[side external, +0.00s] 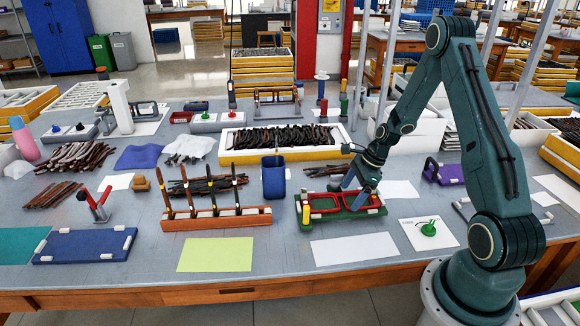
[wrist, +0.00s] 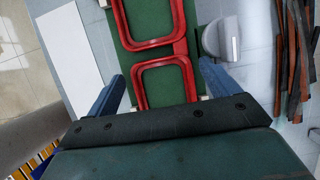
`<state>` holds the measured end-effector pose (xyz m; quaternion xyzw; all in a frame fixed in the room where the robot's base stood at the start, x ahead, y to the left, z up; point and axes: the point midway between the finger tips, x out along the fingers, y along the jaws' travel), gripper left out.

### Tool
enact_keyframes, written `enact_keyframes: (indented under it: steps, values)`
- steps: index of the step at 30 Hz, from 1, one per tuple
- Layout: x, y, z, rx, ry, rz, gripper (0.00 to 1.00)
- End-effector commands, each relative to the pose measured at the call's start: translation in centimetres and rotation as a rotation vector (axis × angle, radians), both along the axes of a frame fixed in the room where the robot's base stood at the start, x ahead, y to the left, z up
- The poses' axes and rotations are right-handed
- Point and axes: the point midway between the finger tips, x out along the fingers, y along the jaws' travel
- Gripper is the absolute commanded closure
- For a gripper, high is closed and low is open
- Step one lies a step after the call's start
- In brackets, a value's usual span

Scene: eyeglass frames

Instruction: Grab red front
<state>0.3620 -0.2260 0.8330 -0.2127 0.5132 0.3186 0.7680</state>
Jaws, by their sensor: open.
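The red front (side external: 325,206), an eyeglass front with two rounded rims, lies on a green fixture (side external: 340,214) on the table. It also shows in the wrist view (wrist: 165,82), where one rim sits between my finger pads and the other lies farther out. My gripper (side external: 358,188) is over the right end of the fixture. In the wrist view its blue fingers (wrist: 160,85) are apart on either side of the near rim, with no visible contact. My gripper's body hides the near end of the front and fixture there.
A yellow post stands at the fixture's left end (side external: 306,216). A blue cup (side external: 273,177) and a wooden rack (side external: 216,219) with upright dark temples stand to the left. White paper (side external: 354,249) lies in front. A green knob on a white card (side external: 428,229) is at right.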

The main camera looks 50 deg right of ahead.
Motion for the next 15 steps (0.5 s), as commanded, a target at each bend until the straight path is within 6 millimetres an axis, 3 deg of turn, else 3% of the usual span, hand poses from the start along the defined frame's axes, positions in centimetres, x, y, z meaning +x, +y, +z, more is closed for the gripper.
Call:
enact_keyframes:
  steps: [15]
  values:
    - [0.25, 0.24, -0.84, -0.001, -0.001, 0.000, 0.13]
